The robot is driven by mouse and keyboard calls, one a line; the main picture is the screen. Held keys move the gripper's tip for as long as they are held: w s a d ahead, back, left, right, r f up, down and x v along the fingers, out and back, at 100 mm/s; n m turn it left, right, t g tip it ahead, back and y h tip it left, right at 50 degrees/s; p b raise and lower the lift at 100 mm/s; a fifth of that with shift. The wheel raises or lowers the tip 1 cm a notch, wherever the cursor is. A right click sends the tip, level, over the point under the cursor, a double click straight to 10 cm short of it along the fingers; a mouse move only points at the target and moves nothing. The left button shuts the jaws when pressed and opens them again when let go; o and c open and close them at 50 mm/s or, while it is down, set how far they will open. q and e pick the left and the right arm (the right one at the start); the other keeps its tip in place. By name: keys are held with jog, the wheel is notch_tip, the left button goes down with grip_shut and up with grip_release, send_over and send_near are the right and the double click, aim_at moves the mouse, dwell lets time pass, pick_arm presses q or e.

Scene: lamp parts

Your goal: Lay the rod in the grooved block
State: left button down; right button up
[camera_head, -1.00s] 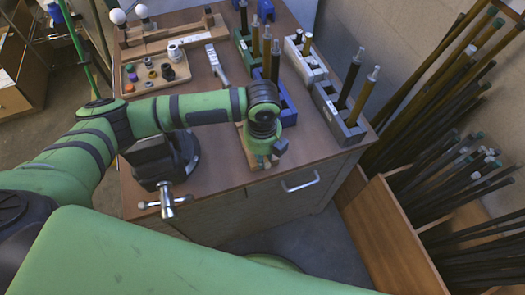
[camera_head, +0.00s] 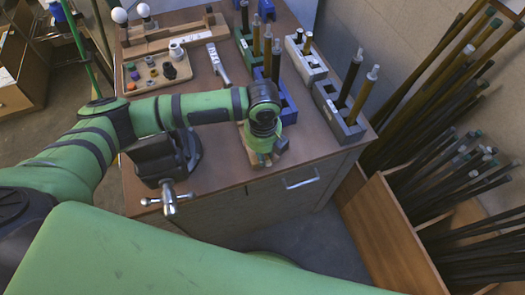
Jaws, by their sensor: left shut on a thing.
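My left gripper (camera_head: 263,152) is over the front edge of the workbench, pointing down, with its wrist above it. It is shut on the rod, but the hand and wrist hide the rod almost wholly, so its tilt cannot be told. A pale wooden block (camera_head: 247,156), which looks like the grooved block, lies right under and beside the gripper at the bench's front edge. The hand covers most of it, and its groove cannot be made out. Whether the rod touches the block is hidden. My right gripper is not in view.
A dark vise (camera_head: 160,160) stands left of the gripper. Blue (camera_head: 288,108) and grey (camera_head: 333,108) holders with upright handles stand to the right. A tray (camera_head: 155,74) of small parts and a metal tool (camera_head: 218,63) lie behind. Bins of rods stand beyond the bench's right side.

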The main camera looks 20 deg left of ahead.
pick_arm(q)
jog(key=shift+s+f, duration=0.35)
jog(key=shift+f, duration=0.15)
jog(key=c, duration=1)
grip_release()
jog(key=shift+d, duration=0.1)
jog(key=shift+w, duration=0.1)
notch_tip(320, 180, up, 13)
jog(key=shift+d+f, duration=0.15)
jog(key=shift+f, duration=0.05)
jog(key=shift+w, duration=0.1)
